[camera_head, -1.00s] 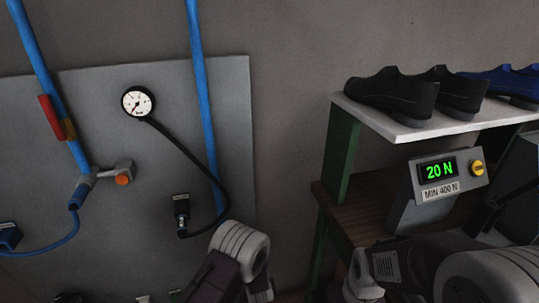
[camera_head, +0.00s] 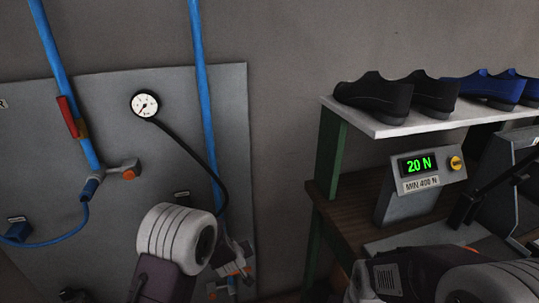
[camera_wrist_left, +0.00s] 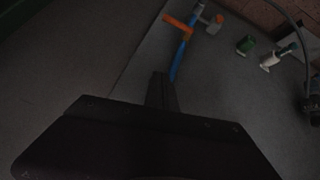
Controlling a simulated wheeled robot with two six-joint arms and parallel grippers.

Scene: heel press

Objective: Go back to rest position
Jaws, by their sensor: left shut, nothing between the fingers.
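My left gripper (camera_wrist_left: 161,92) shows in the left wrist view as a dark body with its narrow fingers shut and nothing between them. The grey panel with blue pipes and fittings lies beyond it, apart from the fingers. In the head view my left arm rises from the bottom centre in front of the panel (camera_head: 120,90), and I cannot make out its fingers. My right arm is at the bottom right, with its gripper out of frame.
A gauge (camera_head: 144,104) with a black hose hangs on the panel between blue pipes. At right, a shelf (camera_head: 380,125) holds black and blue shoes. Below it a display (camera_head: 419,166) reads 20 N, above a label "MIN 400 N". Bare wall lies between panel and shelf.

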